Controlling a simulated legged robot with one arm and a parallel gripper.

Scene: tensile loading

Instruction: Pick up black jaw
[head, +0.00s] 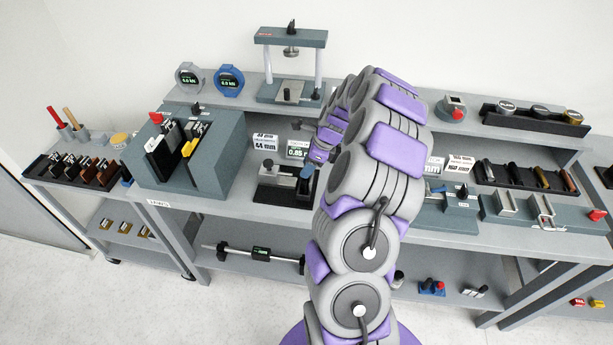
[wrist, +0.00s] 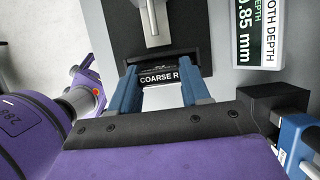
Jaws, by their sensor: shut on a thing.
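In the wrist view, the black jaw (wrist: 172,69) is a dark block with a white label reading "COARSE R". The two blue fingers of my gripper (wrist: 159,86) stand on its left and right sides, shut on it. In the head view, my arm covers the middle of the bench, and the held jaw cannot be made out there.
A tooth depth display (wrist: 262,30) is close at the right of the wrist view. In the head view, a grey-blue block with slots (head: 222,160) stands left of my arm, a press frame (head: 290,38) behind, and a black device (head: 285,190) in front. Trays with tools line the right.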

